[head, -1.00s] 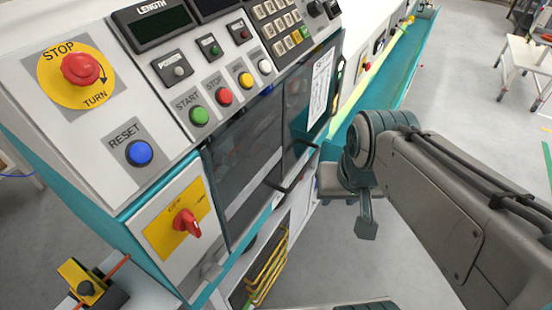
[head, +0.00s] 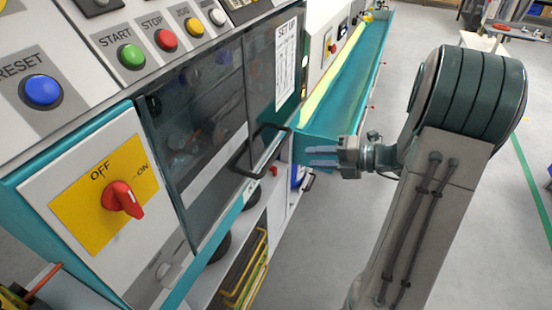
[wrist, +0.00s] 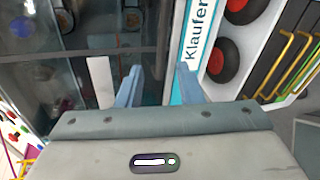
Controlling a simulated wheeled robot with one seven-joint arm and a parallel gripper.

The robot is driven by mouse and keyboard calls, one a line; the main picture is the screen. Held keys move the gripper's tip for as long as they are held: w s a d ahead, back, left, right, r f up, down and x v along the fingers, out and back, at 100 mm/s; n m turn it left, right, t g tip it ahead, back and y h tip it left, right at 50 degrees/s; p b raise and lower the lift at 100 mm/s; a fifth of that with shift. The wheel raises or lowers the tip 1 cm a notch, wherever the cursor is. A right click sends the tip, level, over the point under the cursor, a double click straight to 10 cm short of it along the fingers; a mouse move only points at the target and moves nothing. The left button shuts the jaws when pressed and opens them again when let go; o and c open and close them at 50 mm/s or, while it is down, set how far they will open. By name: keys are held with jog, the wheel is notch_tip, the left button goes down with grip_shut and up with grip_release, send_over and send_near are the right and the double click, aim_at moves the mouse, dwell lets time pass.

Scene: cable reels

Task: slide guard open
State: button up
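The guard is a dark see-through panel (head: 205,120) on the machine's front, with a black bar handle (head: 258,148) near its right edge. The panel covers the opening, and blurred parts show behind it. My gripper (head: 310,156) is to the right of the handle, its fingers pointing left toward the machine, apart from the handle in the head view. In the wrist view my gripper (wrist: 160,75) has its two blue-grey fingers spread with nothing clearly between them. The dark panel (wrist: 80,85) fills the left of that view; I cannot clearly tell the handle there.
A red OFF/ON switch (head: 122,199) is left of the guard, with START (head: 131,56) and STOP (head: 167,40) buttons above. A teal trough (head: 345,85) extends behind my gripper. Yellow cable racks (head: 246,275) are below. The grey floor (head: 320,250) on the right is open.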

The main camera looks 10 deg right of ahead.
aim_at(277, 149)
jog(key=w+a+f+m, duration=0.1)
jog(key=w+a, duration=0.2)
jog(key=w+a+f, duration=0.1)
jog(key=w+a, duration=0.2)
jog(key=w+a+f+m+t, duration=0.1)
jog(key=w+a, duration=0.1)
jog(key=w, duration=0.1)
jog(key=shift+a+f+m+b, duration=0.3)
jog(key=shift+a+f+b, duration=0.1)
grip_shut()
